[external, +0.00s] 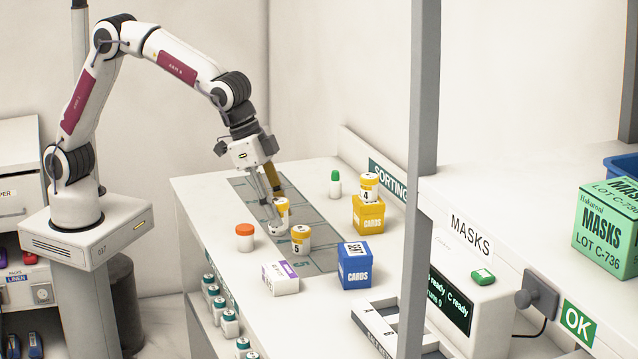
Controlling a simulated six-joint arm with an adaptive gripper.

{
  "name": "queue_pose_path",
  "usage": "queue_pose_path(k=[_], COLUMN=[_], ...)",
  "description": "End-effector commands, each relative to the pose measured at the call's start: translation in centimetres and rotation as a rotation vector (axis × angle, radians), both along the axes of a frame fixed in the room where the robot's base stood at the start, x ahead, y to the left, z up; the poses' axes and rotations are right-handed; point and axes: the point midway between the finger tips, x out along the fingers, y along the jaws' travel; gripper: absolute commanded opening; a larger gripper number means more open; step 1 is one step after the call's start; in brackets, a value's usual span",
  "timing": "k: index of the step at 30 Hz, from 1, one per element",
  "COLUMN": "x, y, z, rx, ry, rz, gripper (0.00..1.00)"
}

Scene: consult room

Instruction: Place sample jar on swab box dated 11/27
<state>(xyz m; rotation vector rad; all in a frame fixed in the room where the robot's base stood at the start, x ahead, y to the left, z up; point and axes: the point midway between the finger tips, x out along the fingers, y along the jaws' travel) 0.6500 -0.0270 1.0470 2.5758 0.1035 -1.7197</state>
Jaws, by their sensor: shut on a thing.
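My gripper (274,212) points down over the grey strip on the counter, shut on a yellow-and-white jar (284,206) that its fingers partly hide. I cannot tell whether this jar touches the counter. A similar jar marked 5 (300,241) stands just in front of it. Another marked 4 (369,187) stands on a yellow box (368,216). A white box with a purple band (280,279) and a blue box marked CARDS (355,267) stand nearer the front. I cannot read a date on any box, so I cannot tell which is the swab box dated 11/27.
An orange-capped jar (244,238) stands left of the grey strip (318,260). A green-capped bottle (335,184) stands behind. A grey post (420,150) rises in front of the counter's right part. A slotted grey tray (378,318) lies at the front.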

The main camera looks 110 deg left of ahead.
Motion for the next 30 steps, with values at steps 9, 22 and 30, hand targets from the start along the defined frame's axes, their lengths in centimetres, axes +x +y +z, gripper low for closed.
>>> queue_pose_path(k=[9,22,30], x=[0.0,0.0,0.0], y=[0.0,0.0,0.0], z=[-0.2,-4.5,-5.0], rx=[0.000,0.000,-0.001], ry=[0.000,0.001,0.000], rz=[-0.001,-0.001,-0.001], gripper=[0.09,0.09,0.09])
